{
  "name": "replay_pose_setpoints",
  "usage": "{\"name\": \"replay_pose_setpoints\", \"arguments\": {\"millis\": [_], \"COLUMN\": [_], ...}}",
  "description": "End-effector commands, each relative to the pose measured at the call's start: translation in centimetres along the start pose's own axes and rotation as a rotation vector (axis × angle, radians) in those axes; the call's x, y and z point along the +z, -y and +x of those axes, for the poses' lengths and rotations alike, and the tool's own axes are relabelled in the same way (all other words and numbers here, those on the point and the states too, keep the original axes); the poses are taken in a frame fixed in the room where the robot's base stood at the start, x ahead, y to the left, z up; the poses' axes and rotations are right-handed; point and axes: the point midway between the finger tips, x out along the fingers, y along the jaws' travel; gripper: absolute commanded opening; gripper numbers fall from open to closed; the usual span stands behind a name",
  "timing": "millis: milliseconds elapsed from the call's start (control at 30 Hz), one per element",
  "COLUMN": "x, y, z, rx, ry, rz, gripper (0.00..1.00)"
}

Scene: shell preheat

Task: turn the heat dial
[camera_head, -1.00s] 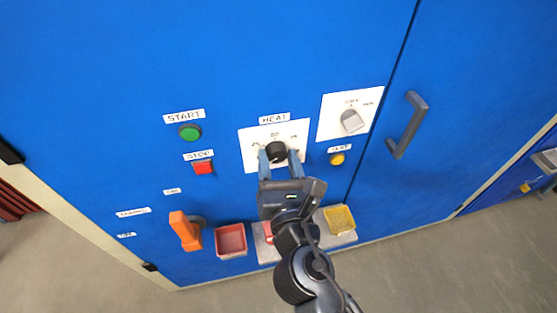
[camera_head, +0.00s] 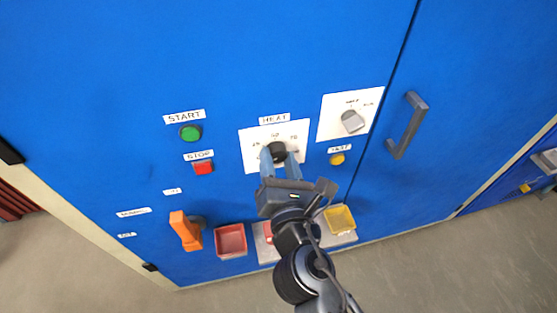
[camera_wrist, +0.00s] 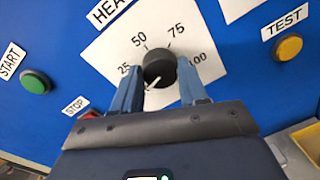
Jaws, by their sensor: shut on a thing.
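The heat dial (camera_head: 277,151) is a round black knob on a white plate (camera_head: 248,150) under the HEAT label. In the wrist view the dial (camera_wrist: 160,67) has a white pointer mark aimed to the lower left, below the 25 mark. The 25, 50, 75 and 100 marks arc around it. My gripper (camera_head: 279,158) reaches up from below with its blue fingers on either side of the dial, shut on it. In the wrist view my gripper (camera_wrist: 158,85) has one finger left and one right of the knob, covering the lower plate.
A white-plated selector knob (camera_head: 351,121) and yellow TEST button (camera_head: 337,159) are to the right. A green START button (camera_head: 190,133) and red STOP button (camera_head: 203,168) are left. An orange lever (camera_head: 185,231), red tray (camera_head: 231,241) and yellow tray (camera_head: 340,219) sit below.

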Motion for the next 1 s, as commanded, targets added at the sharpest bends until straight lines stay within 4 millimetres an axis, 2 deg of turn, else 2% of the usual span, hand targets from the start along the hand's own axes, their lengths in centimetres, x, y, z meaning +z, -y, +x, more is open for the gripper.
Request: {"name": "replay_pose_setpoints", "arguments": {"millis": [1000], "x": [0.09], "y": [0.14], "z": [-0.02], "rx": [-0.015], "ry": [-0.064], "rz": [0.963], "gripper": [0.12]}}
